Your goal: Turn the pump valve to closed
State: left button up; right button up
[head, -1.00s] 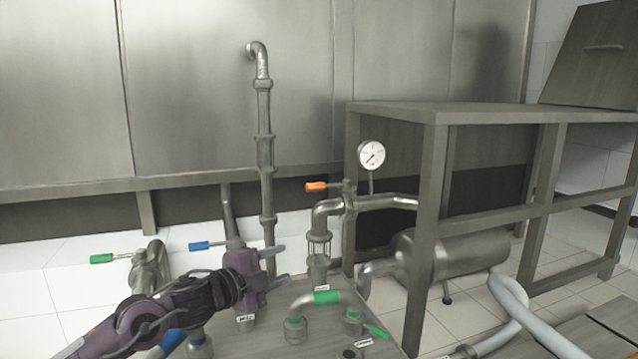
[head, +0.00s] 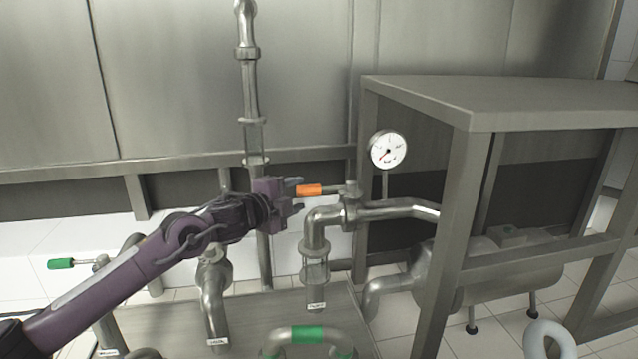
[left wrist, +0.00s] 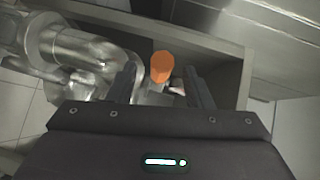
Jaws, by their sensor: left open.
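The valve's orange handle (head: 309,190) sticks out level to the left from the metal valve body (head: 351,205), on the pipe below the gauge. My left gripper (head: 296,195) is open, with its fingertips at the free left end of the orange handle. In the left wrist view the orange handle (left wrist: 162,66) lies between the two fingers of my left gripper (left wrist: 160,80), with room on both sides. I cannot tell from these views whether a finger touches it. My right gripper is not in view.
A white pressure gauge (head: 388,149) stands on the pipe right of the valve. A metal frame table (head: 470,110) stands to the right over a tank (head: 510,275). A green-handled valve (head: 62,264) is at the left. A vertical pipe (head: 250,90) rises behind my gripper.

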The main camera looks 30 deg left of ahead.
aim_at(311, 189)
pick_arm(q)
jog(key=shift+w+d+r, duration=0.2)
jog(key=shift+w+r, duration=0.15)
jog(key=w, duration=0.1)
jog(key=w+f+p, duration=0.1)
jog(key=w, duration=0.1)
jog(key=w+p, duration=0.1)
jog(key=w, duration=0.1)
jog(key=shift+w+d+f, duration=0.15)
jog(key=shift+d+f, duration=0.05)
jog(key=shift+d, duration=0.15)
jog(key=shift+s, duration=0.2)
jog(key=shift+w, duration=0.15)
grip_shut()
